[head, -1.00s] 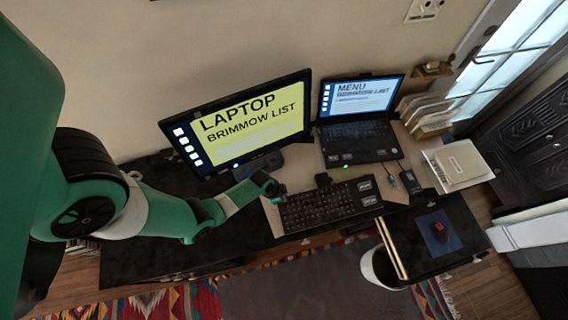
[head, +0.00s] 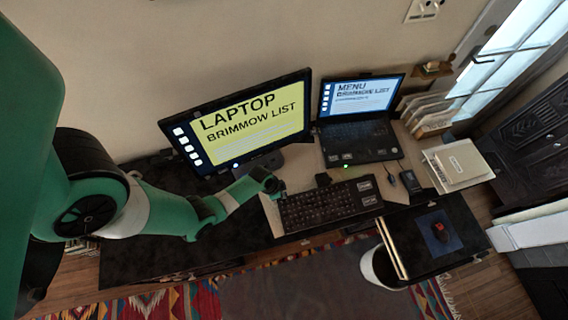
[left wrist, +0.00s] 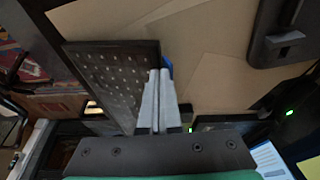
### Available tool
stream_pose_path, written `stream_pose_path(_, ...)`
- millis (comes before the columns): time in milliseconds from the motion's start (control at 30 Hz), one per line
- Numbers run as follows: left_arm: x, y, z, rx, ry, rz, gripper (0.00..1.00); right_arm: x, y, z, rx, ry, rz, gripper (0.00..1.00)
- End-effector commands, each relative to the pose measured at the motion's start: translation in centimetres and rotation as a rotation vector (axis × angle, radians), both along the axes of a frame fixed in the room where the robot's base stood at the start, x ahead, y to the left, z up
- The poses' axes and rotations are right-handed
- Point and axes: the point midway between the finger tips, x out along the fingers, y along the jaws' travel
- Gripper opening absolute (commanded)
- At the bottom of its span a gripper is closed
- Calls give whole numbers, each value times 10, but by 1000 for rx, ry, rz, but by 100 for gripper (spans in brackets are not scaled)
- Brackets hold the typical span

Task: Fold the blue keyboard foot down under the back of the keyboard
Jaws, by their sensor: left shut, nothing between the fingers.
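The black keyboard (head: 330,205) lies on the light brown desk mat, in front of the monitor and laptop. In the left wrist view the keyboard (left wrist: 112,75) shows at left as a dark slab with rows of light key marks. A small piece of the blue foot (left wrist: 167,68) shows by the keyboard's edge, mostly hidden behind my fingertips. My left gripper (head: 278,190) is at the keyboard's left back corner. Its two fingers (left wrist: 159,75) are together and empty, close to the blue foot; I cannot tell whether they touch it. My right gripper is not in view.
The monitor (head: 250,120) stands behind my left gripper, with its base close by. The open laptop (head: 358,140) is behind the keyboard. A mouse (head: 439,232) is on a blue pad at right. Bare mat (left wrist: 215,80) lies right of the fingers in the wrist view.

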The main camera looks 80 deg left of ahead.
Motion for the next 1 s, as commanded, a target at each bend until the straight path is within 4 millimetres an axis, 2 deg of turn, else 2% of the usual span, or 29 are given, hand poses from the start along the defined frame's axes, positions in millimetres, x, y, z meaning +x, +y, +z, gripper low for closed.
stream_pose_path(1000,0,21,0,0,-1,0,0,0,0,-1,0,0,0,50)
